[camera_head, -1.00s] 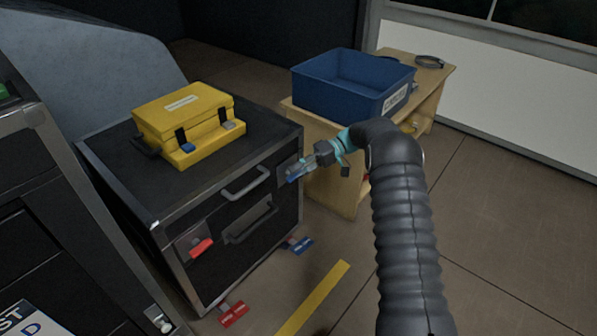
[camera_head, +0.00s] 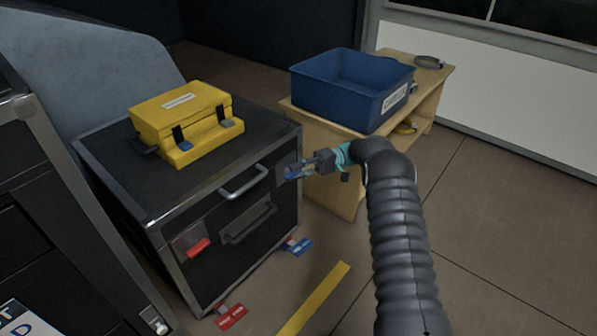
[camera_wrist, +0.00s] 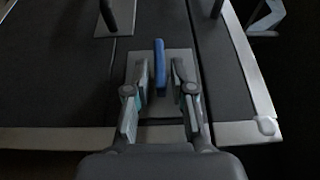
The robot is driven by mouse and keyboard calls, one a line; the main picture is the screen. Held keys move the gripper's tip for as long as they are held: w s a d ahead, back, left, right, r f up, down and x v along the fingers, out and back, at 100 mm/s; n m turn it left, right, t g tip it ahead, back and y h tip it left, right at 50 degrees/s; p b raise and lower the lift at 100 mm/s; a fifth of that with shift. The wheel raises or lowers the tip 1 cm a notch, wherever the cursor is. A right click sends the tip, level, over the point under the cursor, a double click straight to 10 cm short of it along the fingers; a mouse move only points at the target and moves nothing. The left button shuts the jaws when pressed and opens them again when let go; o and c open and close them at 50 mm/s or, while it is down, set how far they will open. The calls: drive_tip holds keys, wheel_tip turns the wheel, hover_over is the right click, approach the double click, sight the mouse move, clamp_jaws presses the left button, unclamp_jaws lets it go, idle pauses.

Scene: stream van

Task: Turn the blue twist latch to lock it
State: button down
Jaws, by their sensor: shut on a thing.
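The blue twist latch (camera_head: 291,174) is on the right part of the black case's front face, to the right of the upper silver handle. In the wrist view its narrow blue handle (camera_wrist: 160,66) stands lengthwise on a grey plate (camera_wrist: 183,112). My gripper (camera_head: 302,170) is at the latch, with a finger on each side of the handle. It is shut on the latch; the fingers partly hide it in the head view. The black case (camera_head: 125,200) has metal edges.
A red latch (camera_head: 198,247) is lower left on the case front. A yellow toolbox (camera_head: 180,115) sits on top. A blue bin (camera_head: 340,101) stands on a wooden bench (camera_head: 330,190) at right.

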drive_tip(key=shift+s+a+f, duration=0.1)
drive_tip(key=shift+s+f, duration=0.05)
drive_tip(key=c, duration=1.2)
unclamp_jaws()
drive_tip(key=shift+a, duration=0.15)
drive_tip(key=shift+d, duration=0.2)
